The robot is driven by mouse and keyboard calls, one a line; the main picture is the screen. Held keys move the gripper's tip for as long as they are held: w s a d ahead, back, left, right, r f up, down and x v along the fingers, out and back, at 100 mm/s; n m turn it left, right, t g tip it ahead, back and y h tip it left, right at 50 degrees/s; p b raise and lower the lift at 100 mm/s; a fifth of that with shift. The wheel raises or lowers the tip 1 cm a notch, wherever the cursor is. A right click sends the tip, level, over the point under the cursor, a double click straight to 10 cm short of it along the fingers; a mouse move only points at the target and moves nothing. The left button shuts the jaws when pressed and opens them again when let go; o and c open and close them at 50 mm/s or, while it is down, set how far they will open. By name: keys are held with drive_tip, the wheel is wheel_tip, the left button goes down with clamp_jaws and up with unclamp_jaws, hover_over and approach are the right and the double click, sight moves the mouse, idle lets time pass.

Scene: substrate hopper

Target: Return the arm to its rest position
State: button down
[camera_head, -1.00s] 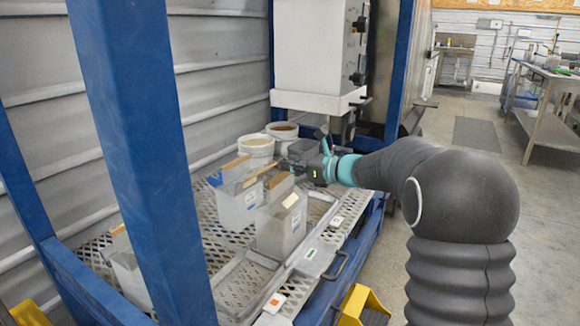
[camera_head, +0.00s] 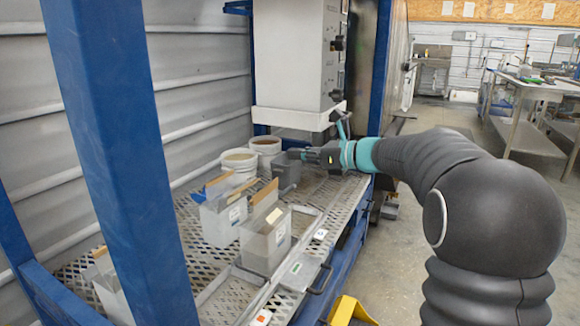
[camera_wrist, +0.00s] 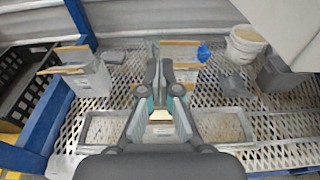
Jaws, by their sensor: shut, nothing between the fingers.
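My gripper (camera_head: 306,156) is at the end of my outstretched dark arm, above the perforated metal shelf in the head view. In the wrist view my gripper (camera_wrist: 160,88) points down toward the shelf, its fingers together with nothing between them. In the head view its fingertips are close to a small dark grey container (camera_head: 286,172); whether they touch cannot be told.
Blue posts (camera_head: 122,160) frame the shelf (camera_head: 335,205). A white hopper box (camera_head: 292,60) hangs behind the gripper. White buckets (camera_head: 240,165) and another bin (camera_head: 222,218) stand on the shelf. A black crate (camera_wrist: 30,88) shows in the wrist view.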

drive_tip(key=s+d+f+n+g+h, duration=0.35)
drive_tip(key=s+f+n+h, duration=0.25)
drive_tip(key=s+f+n, duration=0.8)
drive_tip(key=s+d+f+n+h, duration=0.1)
drive_tip(key=s+n+h, duration=0.3)
drive_tip(key=s, duration=0.8)
drive_tip(key=s+d+n+h, duration=0.3)
drive_tip(key=s+n, duration=0.3)
drive_tip(key=s, duration=0.7)
drive_tip(key=shift+s+d+f+t+h, duration=0.3)
drive_tip(key=shift+d+f+t+h, duration=0.1)
drive_tip(key=shift+d, duration=0.2)
